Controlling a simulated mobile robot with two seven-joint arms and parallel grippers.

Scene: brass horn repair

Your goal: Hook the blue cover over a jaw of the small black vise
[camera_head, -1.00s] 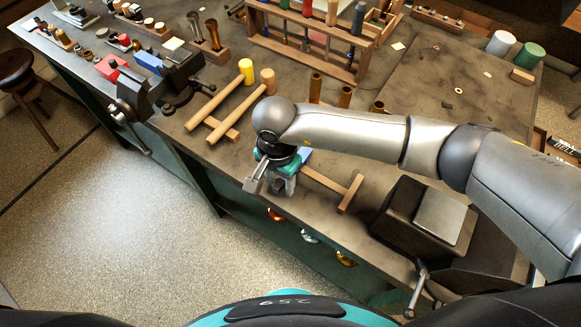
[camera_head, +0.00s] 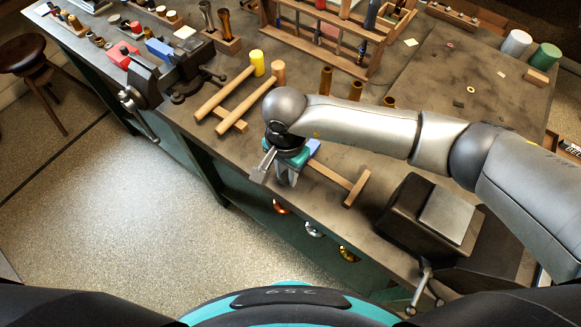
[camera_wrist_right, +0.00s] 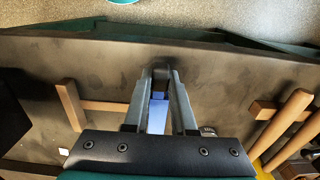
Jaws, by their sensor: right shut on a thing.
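My right gripper (camera_head: 284,178) points down near the front edge of the bench, in the middle of the head view. Its two grey fingers show in the right wrist view (camera_wrist_right: 159,82), shut on the blue cover (camera_wrist_right: 158,110). A black vise (camera_head: 144,78), the smaller-looking one, stands at the bench's left front edge, well apart from the gripper. My left gripper is not in view.
A larger dark vise (camera_head: 398,220) stands at the right front. Mallets (camera_head: 222,92) lie between the left vise and my gripper; a wooden hammer (camera_head: 341,180) lies just right of it. A tool rack (camera_head: 318,42) and brass tubes (camera_head: 326,80) stand behind.

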